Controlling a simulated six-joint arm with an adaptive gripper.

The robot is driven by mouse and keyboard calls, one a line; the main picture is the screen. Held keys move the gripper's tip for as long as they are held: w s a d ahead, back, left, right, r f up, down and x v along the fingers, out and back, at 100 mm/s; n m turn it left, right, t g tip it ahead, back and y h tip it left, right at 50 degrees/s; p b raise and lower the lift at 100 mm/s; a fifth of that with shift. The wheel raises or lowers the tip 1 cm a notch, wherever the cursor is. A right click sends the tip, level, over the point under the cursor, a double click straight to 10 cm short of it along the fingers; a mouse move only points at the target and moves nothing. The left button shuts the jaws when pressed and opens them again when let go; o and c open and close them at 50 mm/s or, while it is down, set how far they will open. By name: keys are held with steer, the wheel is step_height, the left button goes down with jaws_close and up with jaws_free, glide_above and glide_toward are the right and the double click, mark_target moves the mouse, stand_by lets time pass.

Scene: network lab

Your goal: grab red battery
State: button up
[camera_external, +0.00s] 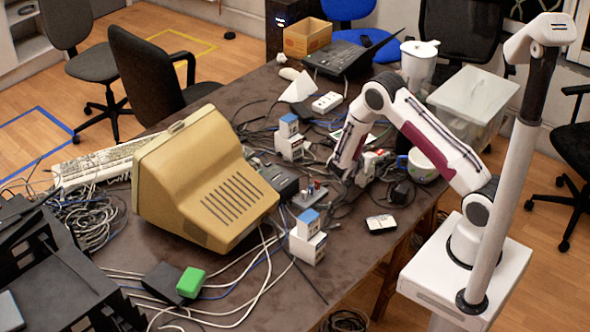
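I cannot make out a red battery for certain. Small red parts (311,187) stand on a small grey device (311,198) in the middle of the table, and they are too small to identify. My gripper (339,178) points down over the cluttered table, just right of that device. Its fingers are dark and blend into the cables and dark items below, so I cannot tell whether they are open or hold anything.
A beige monitor (205,185) stands on the left of the table (345,262). Blue-and-white boxes (307,238), a green block (191,282), a white mug (421,166), a clear bin (472,105) and many loose cables surround my gripper. Bare tabletop shows near the front edge.

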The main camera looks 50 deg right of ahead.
jaws_close()
steer(key=shift+r, duration=0.2)
step_height(320, 180, up, 10)
steer(key=shift+f, duration=0.2)
stand_by(0.8)
stand_by(0.5)
